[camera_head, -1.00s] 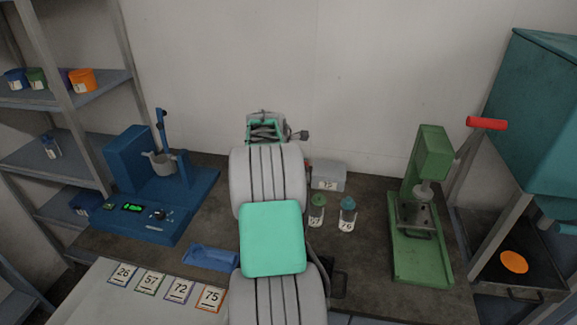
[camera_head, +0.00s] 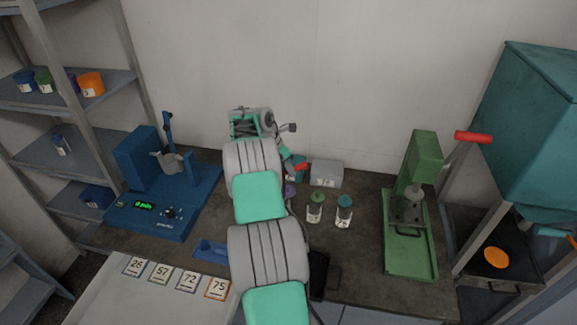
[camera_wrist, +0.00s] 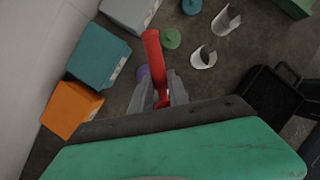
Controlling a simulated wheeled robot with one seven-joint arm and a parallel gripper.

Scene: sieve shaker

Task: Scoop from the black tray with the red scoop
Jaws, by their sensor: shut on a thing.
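My gripper (camera_wrist: 162,92) is shut on the red scoop (camera_wrist: 151,46) in the wrist view. The scoop's long red part sticks out beyond the fingers, above the bench. In the head view a small red piece of the scoop (camera_head: 301,167) shows beside my gripper near the back wall; my arm hides the rest. A black tray-like thing with a handle (camera_head: 318,268) stands partly hidden beside my arm; it also shows at the right of the wrist view (camera_wrist: 268,97). Another dark tray (camera_head: 478,262), with an orange disc, lies under the teal hopper.
Two labelled bottles (camera_head: 344,213) and a grey box (camera_head: 326,174) stand right of my arm. A green press (camera_head: 410,240) is farther right, a blue machine (camera_head: 160,190) left. In the wrist view, teal (camera_wrist: 98,55) and orange (camera_wrist: 70,108) boxes are close left of my gripper.

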